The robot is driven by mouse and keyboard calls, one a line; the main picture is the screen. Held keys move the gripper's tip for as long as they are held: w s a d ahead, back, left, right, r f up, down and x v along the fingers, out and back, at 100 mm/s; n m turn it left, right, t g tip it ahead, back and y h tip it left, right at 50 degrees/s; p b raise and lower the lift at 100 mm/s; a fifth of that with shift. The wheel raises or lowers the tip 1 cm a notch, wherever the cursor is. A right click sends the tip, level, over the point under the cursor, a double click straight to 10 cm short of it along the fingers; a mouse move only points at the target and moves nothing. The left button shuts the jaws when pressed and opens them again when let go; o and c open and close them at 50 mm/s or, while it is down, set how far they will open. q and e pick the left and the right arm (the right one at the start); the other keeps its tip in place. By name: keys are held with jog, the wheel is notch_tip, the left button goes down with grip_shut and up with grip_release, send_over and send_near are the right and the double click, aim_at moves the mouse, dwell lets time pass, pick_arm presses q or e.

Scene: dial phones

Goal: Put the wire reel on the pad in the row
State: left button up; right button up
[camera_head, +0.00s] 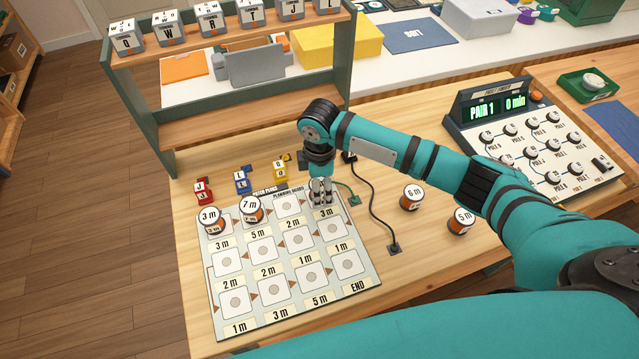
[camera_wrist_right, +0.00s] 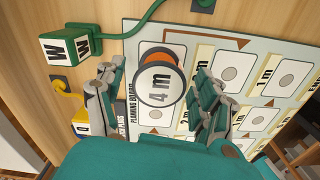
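A wire reel marked 4 m (camera_wrist_right: 160,82), white-topped with an orange core, stands over the planning board's top edge between my right fingers in the right wrist view. My right gripper (camera_head: 321,192) points down at the right end of the board's top row; in the wrist view its fingers (camera_wrist_right: 157,100) are apart, with small gaps beside the reel. The gripper mostly hides this reel in the head view. The planning board (camera_head: 268,237) has a 3 m reel (camera_head: 210,218) and a 7 m reel (camera_head: 251,209) on its top-row pads. The third pad (camera_head: 288,206) is bare. My left gripper is out of view.
Reels marked 6 m (camera_head: 411,197) and 5 m (camera_head: 461,221) stand right of the board. Red (camera_head: 203,192), blue (camera_head: 242,182) and yellow (camera_head: 281,170) plugs line its back. A green plug (camera_wrist_right: 72,48) stands near the gripper. A shelf (camera_head: 240,131) rises behind; a dial console (camera_head: 540,140) stands right.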

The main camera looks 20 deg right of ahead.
notch_tip(320, 180, up, 12)
jog(key=shift+r+b, duration=0.2)
jog(key=shift+b, duration=0.25)
